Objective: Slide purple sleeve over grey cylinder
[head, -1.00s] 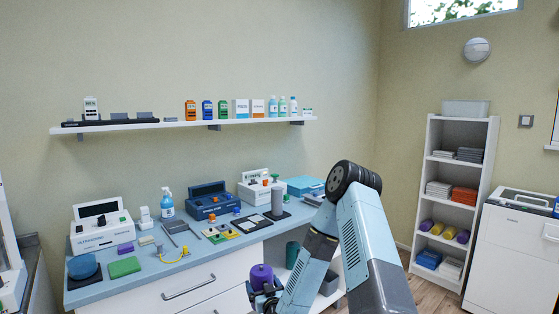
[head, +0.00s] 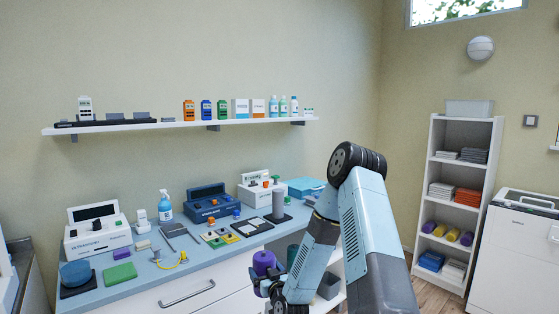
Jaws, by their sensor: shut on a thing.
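The purple sleeve (head: 263,262) is held upright in my gripper (head: 262,283), which is shut on it in front of the counter's front edge. My gripper's fingers are small and dark in this view, and the sleeve's lower part is partly hidden by them. The grey cylinder (head: 278,204) stands upright on a dark base plate (head: 266,216) near the right end of the counter. The sleeve is apart from the cylinder, nearer to me and lower in the picture. The cylinder's top is clear.
On the blue-grey counter (head: 210,262), a tray with coloured knobs (head: 220,238), a white device (head: 260,190) and a blue case (head: 306,187) stand around the cylinder. A yellow cable (head: 172,264) and a green block (head: 120,274) lie further left. A wall shelf (head: 190,126) hangs above.

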